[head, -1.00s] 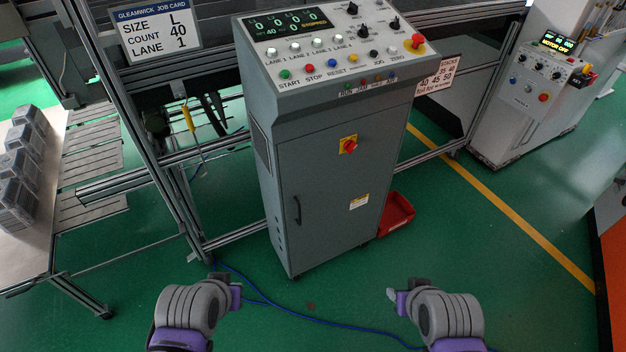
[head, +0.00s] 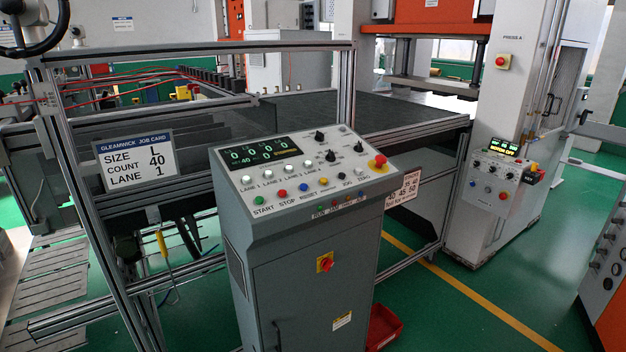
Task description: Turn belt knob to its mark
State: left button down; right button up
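The grey control console (head: 300,262) stands in the middle of the head view. Its sloped white panel carries several black knobs. One knob (head: 320,135) is at the top, one (head: 331,156) is below it and one (head: 358,147) is to the right. Their labels and marks are too small to read, so I cannot tell which is the belt knob. A display (head: 262,152) shows zeros and 40. The job card (head: 136,159) reads size L, count 40, lane 1. Neither of my grippers is in view.
A red emergency button (head: 378,163) sits at the panel's right end. A red bin (head: 384,325) lies on the floor beside the console. A metal frame (head: 110,262) stands at the left. Press A (head: 512,80) is at the right, with green floor between.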

aim_at(320, 137)
jog(key=l+u, duration=0.1)
jog(key=u, duration=0.75)
jog(key=l+u, duration=0.8)
jog(key=l, duration=0.25)
jog(key=l+u, duration=0.15)
jog(key=l, duration=0.4)
jog(key=k+l+u, duration=0.15)
jog(key=l, duration=0.35)
